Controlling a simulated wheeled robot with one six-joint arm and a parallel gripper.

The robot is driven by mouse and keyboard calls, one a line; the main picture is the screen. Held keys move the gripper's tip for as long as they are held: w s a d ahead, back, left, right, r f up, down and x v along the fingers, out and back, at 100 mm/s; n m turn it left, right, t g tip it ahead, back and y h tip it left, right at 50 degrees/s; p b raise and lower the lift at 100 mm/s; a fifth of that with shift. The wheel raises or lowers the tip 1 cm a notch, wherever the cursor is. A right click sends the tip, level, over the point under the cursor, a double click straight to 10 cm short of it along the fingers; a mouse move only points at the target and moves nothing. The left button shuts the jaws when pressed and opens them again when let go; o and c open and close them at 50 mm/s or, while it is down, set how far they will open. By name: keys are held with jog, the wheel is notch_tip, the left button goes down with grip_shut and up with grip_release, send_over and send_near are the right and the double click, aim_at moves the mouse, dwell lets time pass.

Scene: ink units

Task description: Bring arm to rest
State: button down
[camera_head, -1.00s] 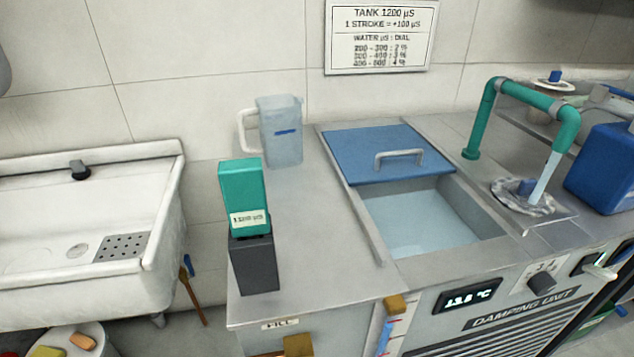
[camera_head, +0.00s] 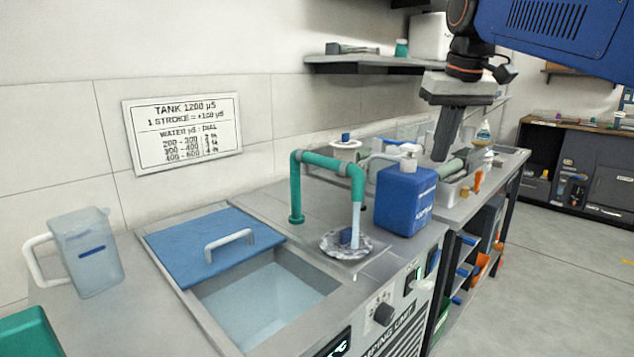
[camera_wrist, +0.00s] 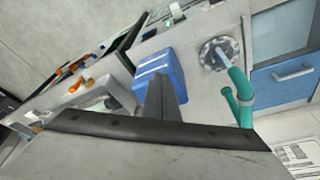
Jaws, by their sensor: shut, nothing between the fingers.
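My gripper (camera_head: 447,134) hangs at the upper right in the head view, fingers pointing down and shut with nothing between them. It is in the air, apart from the bench. In the wrist view my gripper (camera_wrist: 160,92) reaches up from the lower middle, and the blue jug (camera_wrist: 160,66) shows behind it. My blue arm comes in from the top right of the head view.
A blue jug with a white pump (camera_head: 404,200) and a teal pipe (camera_head: 296,190) stand on the bench. The tank's blue lid (camera_head: 205,245) partly covers its water. A measuring jug (camera_head: 88,255) stands at left. The floor (camera_head: 560,290) at right is clear.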

jog(key=s+d+f+m+t, duration=0.1)
jog(key=s+d+f, duration=0.1)
jog(key=s+f, duration=1)
jog(key=s+d+f+m, duration=0.1)
jog(key=s+d+f, duration=0.1)
jog(key=s+f, duration=1)
notch_tip(320, 180, down, 8)
jog(key=shift+s+f+t, duration=0.2)
jog(key=shift+s+t, duration=0.1)
jog(key=shift+t, duration=0.1)
